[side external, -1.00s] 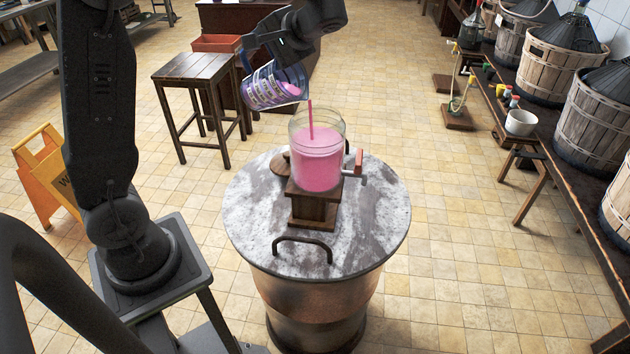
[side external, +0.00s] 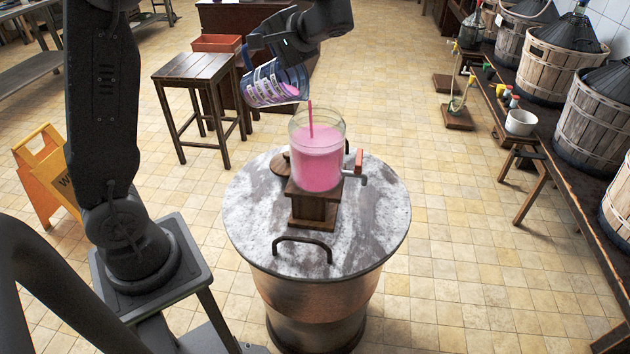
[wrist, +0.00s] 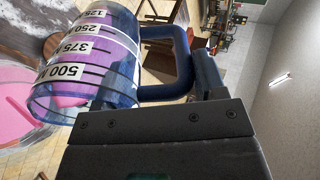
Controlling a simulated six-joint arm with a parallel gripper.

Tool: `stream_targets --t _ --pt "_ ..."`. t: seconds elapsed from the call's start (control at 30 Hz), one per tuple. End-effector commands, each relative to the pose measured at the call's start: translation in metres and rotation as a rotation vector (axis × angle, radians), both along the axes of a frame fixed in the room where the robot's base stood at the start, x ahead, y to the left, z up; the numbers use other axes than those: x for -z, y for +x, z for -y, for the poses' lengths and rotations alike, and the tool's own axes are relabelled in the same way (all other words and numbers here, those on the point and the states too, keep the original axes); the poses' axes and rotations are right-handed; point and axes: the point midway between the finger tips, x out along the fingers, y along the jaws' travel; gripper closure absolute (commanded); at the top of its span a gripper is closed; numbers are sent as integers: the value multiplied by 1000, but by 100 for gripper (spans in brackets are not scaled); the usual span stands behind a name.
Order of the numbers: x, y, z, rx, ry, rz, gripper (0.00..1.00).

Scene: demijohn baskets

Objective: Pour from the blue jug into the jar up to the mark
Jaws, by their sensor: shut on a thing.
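The clear blue jug (side external: 262,86) is tilted steeply above the jar, spout down to the right, with some pink liquid inside. In the wrist view the jug (wrist: 125,55) shows its blue handle and printed marks, among them 500, 375 and 250. My gripper (side external: 262,50) is shut on the jug's handle. A thin pink stream falls from the spout into the glass jar (side external: 334,131). The jar stands upright on a wooden stand, with pink liquid over most of its height and clear glass above. I cannot make out a fill mark on the jar.
The wooden stand (side external: 313,208) sits on a round grey-topped barrel table (side external: 375,225) with a dark handle at its front. A tap with a red-brown handle (side external: 358,162) is at the jar's right. A wooden stool (side external: 195,68) stands behind left; basketed demijohns (side external: 560,65) line the right.

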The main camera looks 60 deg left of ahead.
Motion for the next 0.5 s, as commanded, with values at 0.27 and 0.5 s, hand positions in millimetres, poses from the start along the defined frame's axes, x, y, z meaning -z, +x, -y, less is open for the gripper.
stream_targets --t 0.27,0.5 --pt "-3 1 2 1 26 -11 86" --pt "-6 2 4 0 50 -22 86"
